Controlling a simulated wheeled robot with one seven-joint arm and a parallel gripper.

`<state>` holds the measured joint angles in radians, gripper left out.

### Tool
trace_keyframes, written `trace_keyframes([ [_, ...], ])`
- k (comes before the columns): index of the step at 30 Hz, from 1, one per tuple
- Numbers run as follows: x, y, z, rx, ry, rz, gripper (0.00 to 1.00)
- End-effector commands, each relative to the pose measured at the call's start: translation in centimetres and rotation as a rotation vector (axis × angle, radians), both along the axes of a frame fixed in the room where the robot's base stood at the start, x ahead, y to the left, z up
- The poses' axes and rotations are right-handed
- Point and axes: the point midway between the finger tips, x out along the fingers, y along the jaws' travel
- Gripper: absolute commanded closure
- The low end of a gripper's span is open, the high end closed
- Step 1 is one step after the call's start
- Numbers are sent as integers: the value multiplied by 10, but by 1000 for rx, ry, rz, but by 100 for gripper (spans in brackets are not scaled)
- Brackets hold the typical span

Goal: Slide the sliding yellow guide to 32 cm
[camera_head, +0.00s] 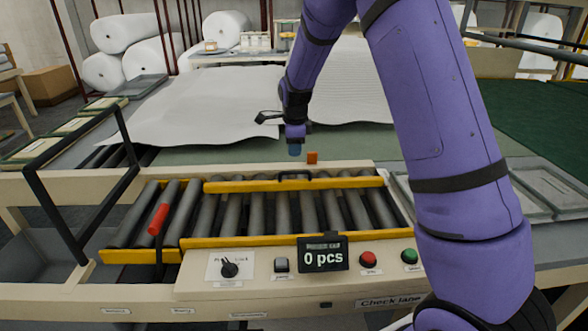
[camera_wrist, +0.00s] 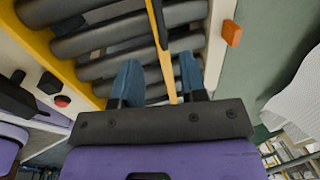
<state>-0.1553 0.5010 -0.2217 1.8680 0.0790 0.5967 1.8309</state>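The sliding yellow guide (camera_head: 230,187) is a long bar across the far side of the roller bed, with a black handle (camera_head: 295,174) on it. In the wrist view the yellow guide (camera_wrist: 170,75) runs between my two blue fingers, and its black handle (camera_wrist: 155,20) is beyond the fingertips. My gripper (camera_head: 296,149) hangs behind the guide in the head view, near the handle. My gripper (camera_wrist: 160,70) is open in the wrist view; I cannot tell that either finger touches the bar. No readable centimetre scale shows.
An orange block (camera_head: 312,158) sits on the bench's far cream rail. A fixed yellow rail (camera_head: 230,241) edges the near side of the grey rollers. The front panel has a knob, buttons and a display (camera_head: 322,255) reading 0 pcs. A black frame (camera_head: 80,190) stands at left.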

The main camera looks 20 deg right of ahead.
Motion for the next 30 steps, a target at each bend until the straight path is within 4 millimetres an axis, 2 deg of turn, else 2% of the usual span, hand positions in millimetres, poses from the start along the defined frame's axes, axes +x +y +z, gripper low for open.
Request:
trace_keyframes([
  [9,9,-4,-55,-1,5,2,61],
  [15,15,-6,-81,-1,1,2,61],
  [21,17,-6,-93,0,1,3,61],
  [29,17,-6,-94,0,0,3,61],
  [30,17,-6,-94,-1,0,3,63],
])
